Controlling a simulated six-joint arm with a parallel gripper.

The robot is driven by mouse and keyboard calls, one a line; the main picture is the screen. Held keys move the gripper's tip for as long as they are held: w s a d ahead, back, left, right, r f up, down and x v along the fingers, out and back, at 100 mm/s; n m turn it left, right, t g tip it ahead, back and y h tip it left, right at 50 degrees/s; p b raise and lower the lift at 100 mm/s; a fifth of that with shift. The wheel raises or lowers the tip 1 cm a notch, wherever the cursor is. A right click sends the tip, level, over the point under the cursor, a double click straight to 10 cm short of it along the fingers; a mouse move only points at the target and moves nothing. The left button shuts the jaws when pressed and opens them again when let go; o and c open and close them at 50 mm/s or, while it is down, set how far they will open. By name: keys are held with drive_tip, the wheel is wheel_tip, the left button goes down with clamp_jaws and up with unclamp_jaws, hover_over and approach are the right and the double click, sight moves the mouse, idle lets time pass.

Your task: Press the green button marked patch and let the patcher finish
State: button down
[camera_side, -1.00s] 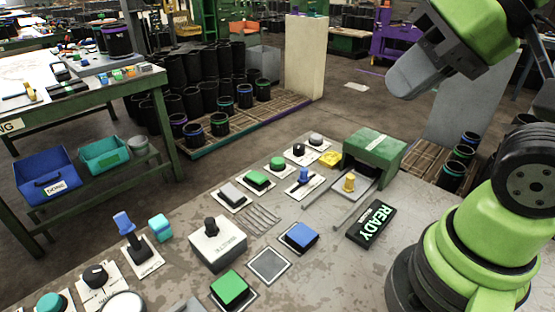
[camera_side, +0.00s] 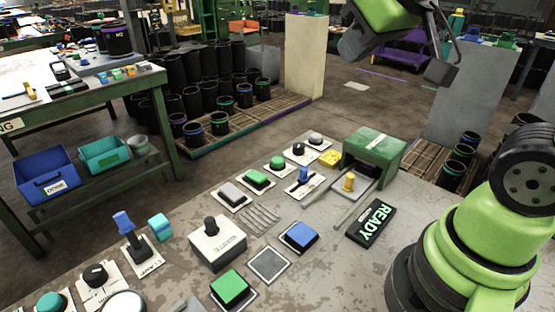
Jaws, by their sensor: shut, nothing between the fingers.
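Several green buttons are on the grey bench: a large square one (camera_side: 230,287) at the front, a smaller one (camera_side: 257,179) near the middle and another (camera_side: 277,163) behind it. I cannot read "patch" on any of them. A green housing (camera_side: 374,146) with rails and a yellow peg (camera_side: 348,182) in front may be the patcher. A black sign (camera_side: 371,223) beside it reads READY in lit letters. My gripper (camera_side: 440,72) is shut and empty at the top right, high above the bench and apart from the buttons. Part of it is cut off by the frame.
A blue button (camera_side: 300,237), a grey box with a black knob (camera_side: 217,243) and a blue-handled lever (camera_side: 129,230) stand on the bench. A green table (camera_side: 155,80) stands at left. Black sleeves (camera_side: 210,75) stand on a pallet behind. Air above the bench is clear.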

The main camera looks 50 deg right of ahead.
drive_tip(key=w+d+f+n+h, duration=0.1)
drive_tip(key=w+d+f+n, duration=0.25)
drive_tip(key=w, duration=0.55)
drive_tip(key=n+t+y, duration=0.1)
drive_tip(key=n+y, duration=0.3)
drive_tip(key=n, duration=0.6)
hover_over(277, 161)
wheel_tip(277, 161, down, 15)
drive_tip(key=shift+f, duration=0.2)
drive_tip(key=shift+m, duration=0.25)
drive_tip(key=shift+f, duration=4.4)
drive_tip(key=shift+f, duration=0.15)
drive_tip(key=shift+f, duration=0.25)
